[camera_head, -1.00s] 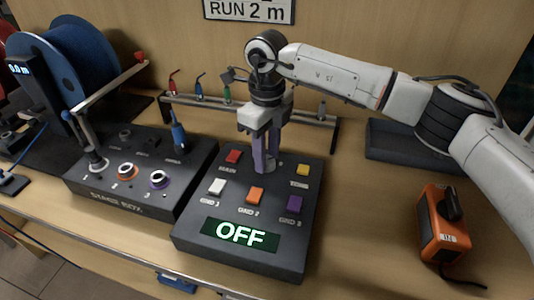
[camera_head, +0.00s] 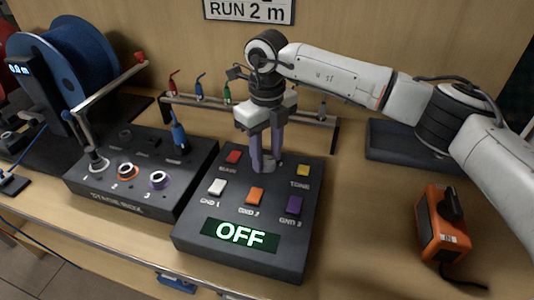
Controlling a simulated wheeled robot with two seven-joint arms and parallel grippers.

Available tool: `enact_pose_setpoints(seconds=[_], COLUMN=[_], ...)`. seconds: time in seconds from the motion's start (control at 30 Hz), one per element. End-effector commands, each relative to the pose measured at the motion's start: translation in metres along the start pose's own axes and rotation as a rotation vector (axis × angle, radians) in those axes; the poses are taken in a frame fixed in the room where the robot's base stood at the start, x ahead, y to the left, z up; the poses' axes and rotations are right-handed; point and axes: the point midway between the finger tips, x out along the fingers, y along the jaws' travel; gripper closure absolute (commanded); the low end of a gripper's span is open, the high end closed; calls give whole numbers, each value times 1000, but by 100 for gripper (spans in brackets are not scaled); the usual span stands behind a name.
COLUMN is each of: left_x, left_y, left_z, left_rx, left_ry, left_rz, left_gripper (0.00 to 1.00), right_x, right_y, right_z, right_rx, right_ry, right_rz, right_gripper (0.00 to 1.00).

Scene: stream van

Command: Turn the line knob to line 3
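The tester box (camera_head: 190,238) is dark, with a lit display (camera_head: 241,235) reading OFF. My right gripper (camera_head: 267,164) points straight down over its upper middle, between the red button (camera_head: 233,157) and the yellow button (camera_head: 303,170). Its two purple-grey fingers stand apart with a gap between them, the tips at or just above the panel. The line knob is not clearly seen; the fingertips cover the spot between those buttons. I cannot tell whether they touch it. My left gripper is out of view.
White (camera_head: 216,187), orange (camera_head: 255,195) and purple (camera_head: 294,205) buttons sit in front of the gripper. The stage box (camera_head: 118,201) stands left, a rail (camera_head: 318,120) with cables behind, and an orange device (camera_head: 437,224) right. A sign (camera_head: 250,10) reads RUN 2 m.

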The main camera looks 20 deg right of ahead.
Motion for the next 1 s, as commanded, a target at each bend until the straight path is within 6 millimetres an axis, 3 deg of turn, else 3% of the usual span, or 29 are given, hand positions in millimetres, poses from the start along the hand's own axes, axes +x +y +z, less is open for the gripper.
enact_pose_setpoints(seconds=[0.07, 0.43, 0.8, 1.0], left_x=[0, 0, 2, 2], left_y=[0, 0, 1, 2], left_z=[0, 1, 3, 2], left_rx=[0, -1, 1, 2], left_ry=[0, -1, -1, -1], left_rz=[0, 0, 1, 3], left_gripper=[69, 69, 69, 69], right_x=[0, -6, -72, -98], right_y=[0, 0, 0, 0], right_z=[0, 0, 1, 0], right_rx=[0, -2, -1, -1], right_ry=[-1, -1, -4, -2], right_rz=[0, -1, -1, 0], right_gripper=[50, 50, 50, 50])
